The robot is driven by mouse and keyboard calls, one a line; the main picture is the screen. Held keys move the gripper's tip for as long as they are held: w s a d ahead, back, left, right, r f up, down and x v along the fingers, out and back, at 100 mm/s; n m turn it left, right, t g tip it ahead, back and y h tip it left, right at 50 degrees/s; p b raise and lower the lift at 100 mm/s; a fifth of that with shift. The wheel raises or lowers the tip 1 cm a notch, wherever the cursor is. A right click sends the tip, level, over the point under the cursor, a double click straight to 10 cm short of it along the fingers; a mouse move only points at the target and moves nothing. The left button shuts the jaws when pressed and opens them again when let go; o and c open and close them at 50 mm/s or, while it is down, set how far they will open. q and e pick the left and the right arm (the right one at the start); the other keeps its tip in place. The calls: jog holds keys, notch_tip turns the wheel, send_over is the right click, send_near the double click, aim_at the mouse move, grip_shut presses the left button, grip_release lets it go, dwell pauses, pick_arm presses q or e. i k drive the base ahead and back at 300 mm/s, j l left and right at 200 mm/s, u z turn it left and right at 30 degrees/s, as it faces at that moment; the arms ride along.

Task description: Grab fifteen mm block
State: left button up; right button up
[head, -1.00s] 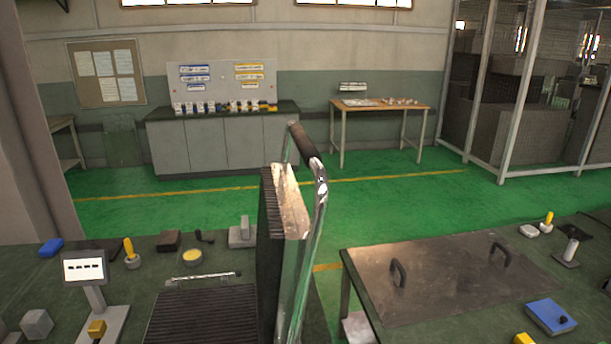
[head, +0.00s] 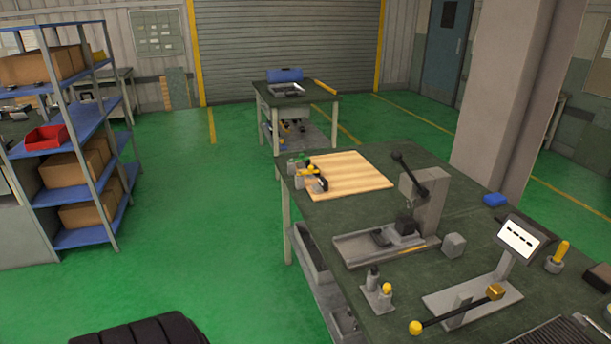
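I cannot pick out a block that is marked as fifteen mm.
A wooden board (head: 350,174) lies at the workbench's far left corner, with small tools beside it. A blue shelf rack (head: 88,118) with boxes stands at left. A smaller table (head: 300,97) stands behind. Green floor between them is open.

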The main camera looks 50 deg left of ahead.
aim_at(322, 186)
jog(key=j+u, duration=0.1)
jog(key=u, duration=1.45)
